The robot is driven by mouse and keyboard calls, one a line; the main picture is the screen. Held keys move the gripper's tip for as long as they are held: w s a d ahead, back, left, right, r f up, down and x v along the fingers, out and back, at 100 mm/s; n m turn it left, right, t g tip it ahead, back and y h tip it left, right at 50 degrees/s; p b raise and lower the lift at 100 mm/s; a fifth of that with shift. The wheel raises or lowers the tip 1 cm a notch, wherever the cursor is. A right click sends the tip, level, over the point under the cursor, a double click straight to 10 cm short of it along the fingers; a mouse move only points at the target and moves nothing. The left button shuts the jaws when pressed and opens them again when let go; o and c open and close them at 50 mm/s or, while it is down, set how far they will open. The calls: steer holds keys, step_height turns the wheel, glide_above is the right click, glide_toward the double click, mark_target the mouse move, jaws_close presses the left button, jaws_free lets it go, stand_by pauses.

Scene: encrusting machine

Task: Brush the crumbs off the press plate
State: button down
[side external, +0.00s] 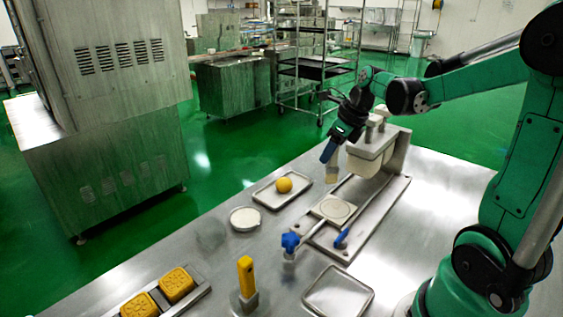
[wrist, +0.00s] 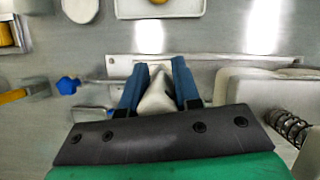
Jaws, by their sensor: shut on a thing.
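My gripper (side external: 330,152) is above the press, its blue fingers pointing down. It is shut on a pale brush (side external: 333,175), whose lower end hangs over the back of the press plate (side external: 335,208). In the wrist view the grey-white brush (wrist: 157,97) sits between the two blue fingers. The press plate is a round, pale disc on the metal press base (side external: 385,212). A small gap seems to show between brush and plate. The fingers and brush hide the plate in the wrist view. I cannot make out crumbs at this size.
The press head (side external: 372,155) stands close right of my gripper. A blue-knobbed lever (side external: 291,242) and a blue handle (side external: 341,238) are in front. Nearby are a tray with a yellow ball (side external: 284,185), a white round dish (side external: 245,218), a yellow-handled scraper (side external: 246,275) and an empty tray (side external: 338,293).

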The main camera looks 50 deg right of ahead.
mark_target(336, 171)
steer(key=shift+f, duration=1.55)
steer(key=shift+s+f, duration=0.25)
steer(key=shift+f, duration=0.55)
steer(key=shift+s, duration=2.25)
steer(key=shift+w+f, duration=0.1)
steer(key=shift+w, duration=1.2)
steer(key=shift+w+r, duration=0.2)
steer(key=shift+w, duration=0.9)
steer(key=shift+s+f, duration=0.15)
steer(key=shift+s, duration=2.3)
steer(key=shift+a, duration=1.45)
steer(key=shift+w+a, duration=0.1)
steer(key=shift+a, duration=0.05)
steer(key=shift+w, duration=2.4)
step_height(336, 171, up, 8)
